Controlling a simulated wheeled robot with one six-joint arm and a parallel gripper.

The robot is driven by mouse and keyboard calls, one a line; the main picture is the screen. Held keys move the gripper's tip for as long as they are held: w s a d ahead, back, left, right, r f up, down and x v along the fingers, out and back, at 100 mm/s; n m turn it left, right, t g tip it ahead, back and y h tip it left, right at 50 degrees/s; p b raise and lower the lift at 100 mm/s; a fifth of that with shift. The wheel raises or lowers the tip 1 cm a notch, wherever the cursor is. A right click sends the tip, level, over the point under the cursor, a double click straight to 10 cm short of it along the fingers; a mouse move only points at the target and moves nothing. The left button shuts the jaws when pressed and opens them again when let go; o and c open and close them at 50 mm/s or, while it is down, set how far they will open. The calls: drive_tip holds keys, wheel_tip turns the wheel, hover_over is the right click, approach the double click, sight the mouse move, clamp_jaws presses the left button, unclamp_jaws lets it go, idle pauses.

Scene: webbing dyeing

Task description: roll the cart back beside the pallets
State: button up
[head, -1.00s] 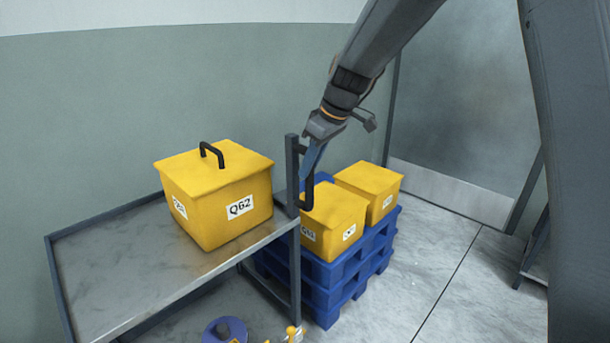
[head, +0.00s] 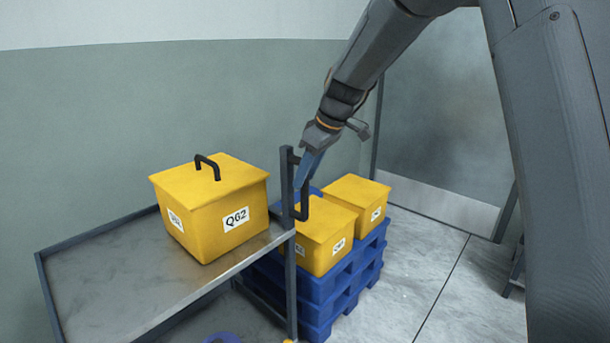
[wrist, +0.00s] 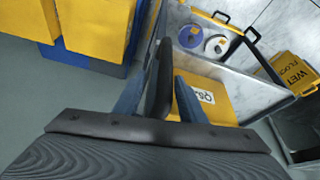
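The grey metal cart (head: 110,285) stands at the left of the head view. A yellow lidded box marked Q62 (head: 215,210) sits on its top shelf. The cart's black upright handle (head: 304,190) is on its right end post. My gripper (head: 303,175) is at this handle. In the wrist view the handle (wrist: 159,80) stands between my two blue fingers (wrist: 160,98), which look closed on it. The blue pallets (head: 345,290) are stacked just right of and behind the cart's end, partly hidden by its post. Any gap between them is hard to judge.
Yellow boxes (head: 357,197) stand on the pallets. A green-grey wall (head: 100,120) runs behind. A grey door (head: 440,130) is at the back right, with open floor (head: 410,275) before it. The wrist view shows a yellow wet-floor sign (wrist: 293,70) and round spools (wrist: 190,37).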

drive_tip(key=v, duration=0.7)
drive_tip(key=shift+r, duration=0.4)
drive_tip(key=s+d+f+m+h+p, duration=0.1)
drive_tip(key=s+d+f+m+p, duration=0.1)
drive_tip(key=s, duration=0.9)
drive_tip(key=s+d+f+m+g+h+p, duration=0.1)
drive_tip(key=s+d+f+m+p, duration=0.1)
drive_tip(key=s+d+f+m, duration=0.3)
drive_tip(key=s+d+f+m+g+h+p, duration=0.1)
drive_tip(key=s+d+f+m+h+p, duration=0.1)
drive_tip(key=s+d, duration=0.7)
drive_tip(key=s+f+m+p, duration=0.1)
drive_tip(key=s+f+m, duration=0.1)
drive_tip(key=s, duration=0.6)
drive_tip(key=shift+m, duration=0.4)
drive_tip(key=shift+d, duration=0.1)
